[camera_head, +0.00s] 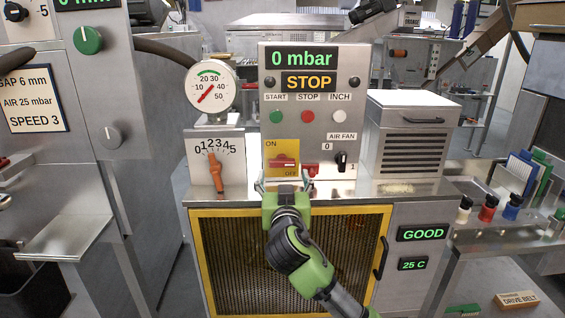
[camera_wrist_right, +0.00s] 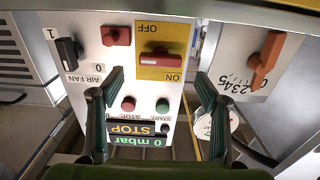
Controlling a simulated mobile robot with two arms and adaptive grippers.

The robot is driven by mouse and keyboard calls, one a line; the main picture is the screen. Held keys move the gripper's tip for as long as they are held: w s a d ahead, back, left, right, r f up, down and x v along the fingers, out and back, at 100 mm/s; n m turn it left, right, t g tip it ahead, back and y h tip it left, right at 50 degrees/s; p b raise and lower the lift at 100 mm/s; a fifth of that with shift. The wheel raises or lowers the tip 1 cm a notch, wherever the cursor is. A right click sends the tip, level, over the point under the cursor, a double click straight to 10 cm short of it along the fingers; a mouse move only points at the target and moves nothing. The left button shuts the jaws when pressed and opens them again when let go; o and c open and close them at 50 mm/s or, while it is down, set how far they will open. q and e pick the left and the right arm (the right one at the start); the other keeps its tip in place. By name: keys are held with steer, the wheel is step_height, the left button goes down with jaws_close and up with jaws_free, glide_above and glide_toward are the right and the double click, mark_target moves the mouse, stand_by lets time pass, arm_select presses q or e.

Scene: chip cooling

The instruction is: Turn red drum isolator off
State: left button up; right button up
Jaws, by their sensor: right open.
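The red drum isolator handle (camera_head: 283,161) sits on a yellow plate (camera_head: 270,147) marked ON at upper left and OFF at lower right. The handle lies roughly horizontal. In the right wrist view the red handle (camera_wrist_right: 160,62) shows upside down, between the words OFF and ON. My right gripper (camera_head: 283,184) is just below and in front of the plate. In the wrist view its two fingers (camera_wrist_right: 159,78) are wide apart, with the handle between their lines and nothing held. Contact with the handle does not show. My left gripper is not in view.
A small red part (camera_head: 310,170) is right beside the plate, and the black air fan knob (camera_head: 341,161) is further right. An orange lever (camera_head: 215,172) is at left. A steel ledge (camera_head: 350,188) runs below the panel. Displays read 0 mbar and STOP (camera_head: 308,83).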

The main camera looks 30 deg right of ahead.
mark_target(282, 165)
steer(key=p+x, duration=0.1)
steer(key=x, duration=0.4)
steer(key=shift+w+r, duration=0.1)
steer(key=shift+w, duration=0.1)
steer(key=shift+w+d+p, duration=0.3)
steer(key=shift+w+d, duration=0.05)
steer(key=shift+w, duration=0.25)
steer(key=c, duration=1.1)
